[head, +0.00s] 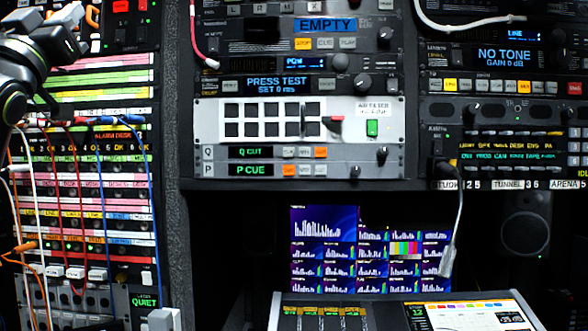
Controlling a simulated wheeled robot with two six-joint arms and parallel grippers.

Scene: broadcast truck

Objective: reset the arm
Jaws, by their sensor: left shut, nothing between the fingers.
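My left arm comes in at the upper left, and my left gripper (38,70) is a dark shape there, in front of the patch rack (100,150). It is shut, with nothing seen in it. Its fingertips are hard to make out against the dark rack. My right gripper is out of view.
Red, blue, white and orange cables (148,190) hang across the left rack. A grey panel with black square keys (230,107) is at the centre. A white cable (456,222) hangs at right over a console (345,298). Lit monitors (370,245) stand behind.

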